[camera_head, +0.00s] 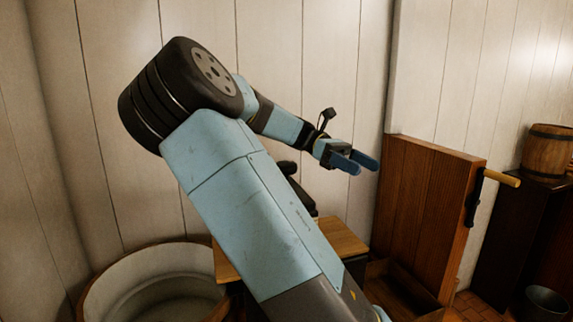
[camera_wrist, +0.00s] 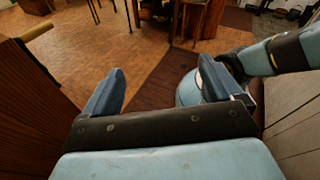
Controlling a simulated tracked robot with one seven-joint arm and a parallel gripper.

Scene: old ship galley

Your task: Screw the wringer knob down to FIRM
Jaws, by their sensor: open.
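My gripper (camera_head: 366,165) is open and empty, held in the air left of a tall wooden panel. Its two blue fingers stand apart in the wrist view (camera_wrist: 160,76), with nothing between them. A black crank (camera_head: 472,197) with a light wooden handle (camera_head: 502,178) is on the panel's right edge. The handle also shows at the left of the wrist view (camera_wrist: 37,31), apart from my fingers. Dark rounded parts (camera_head: 288,168) show behind my arm, above a small wooden top; my arm hides most of them. I cannot make out the wringer knob or any FIRM mark.
The wooden panel (camera_head: 428,210) rises right of my gripper. A round wooden tub (camera_head: 98,292) stands at lower left, beside the small wooden top (camera_head: 342,238). A barrel (camera_head: 547,150) sits on a dark cabinet (camera_head: 515,235), with a bucket (camera_head: 545,303) below. Open floor (camera_wrist: 115,48) shows in the wrist view.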

